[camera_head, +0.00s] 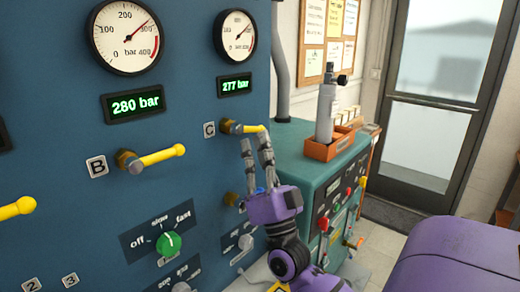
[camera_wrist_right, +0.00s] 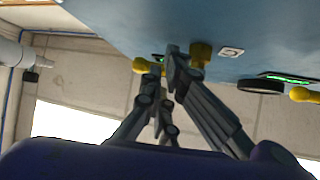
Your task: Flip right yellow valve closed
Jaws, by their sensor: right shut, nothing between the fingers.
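The right yellow valve (camera_head: 251,128), next to the label C, is on the blue panel under the 277 bar display. Its handle lies roughly horizontal and points right. My right gripper (camera_head: 255,140) is just below this handle with its fingers pointing up, shut and empty. In the right wrist view the fingertips (camera_wrist_right: 167,62) are between the yellow handle end (camera_wrist_right: 143,66) and the valve's base (camera_wrist_right: 201,53). I cannot tell whether they touch the handle. My left gripper is not in view.
Valve B (camera_head: 158,157) and another yellow handle (camera_head: 17,208) are to the left on the panel (camera_head: 60,120). A green knob (camera_head: 169,243) is below valve B. A teal cabinet (camera_head: 290,147) with an orange tray (camera_head: 320,150) stands to the right of the panel.

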